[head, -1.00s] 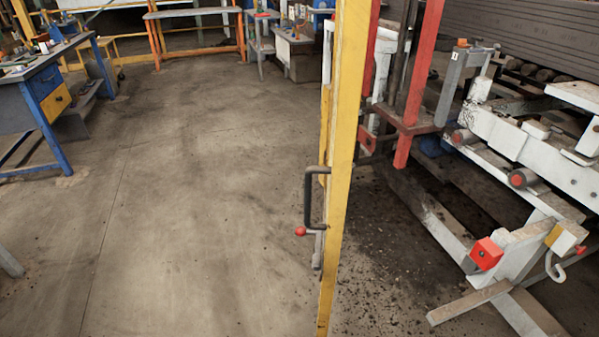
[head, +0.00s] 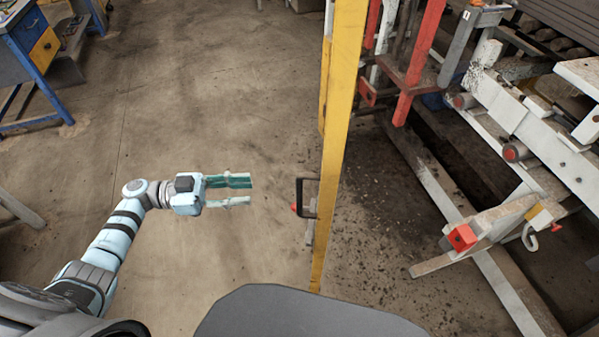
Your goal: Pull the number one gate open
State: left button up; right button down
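The gate (head: 343,110) is a yellow frame seen nearly edge-on, standing upright in the middle of the head view. A black U-shaped handle (head: 300,198) with a red knob (head: 293,207) sticks out from its left side. My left gripper (head: 250,191) comes in from the left, with its fingers pointing right toward the handle. Its fingers are apart with nothing between them, and a gap separates them from the handle. My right gripper is not in view. No number on the gate shows.
A blue workbench with a yellow drawer (head: 44,49) stands at the upper left. Machinery with white beams (head: 530,130), red posts (head: 418,62) and a red block (head: 462,237) fills the right side beyond the gate. The concrete floor (head: 200,100) left of the gate is clear.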

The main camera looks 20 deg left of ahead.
aim_at(299, 188)
pick_arm(q)
jog(key=p+x, duration=0.1)
jog(key=x, duration=1.2)
jog(key=shift+w+d+f, duration=0.15)
jog(key=shift+d, duration=0.05)
grip_shut()
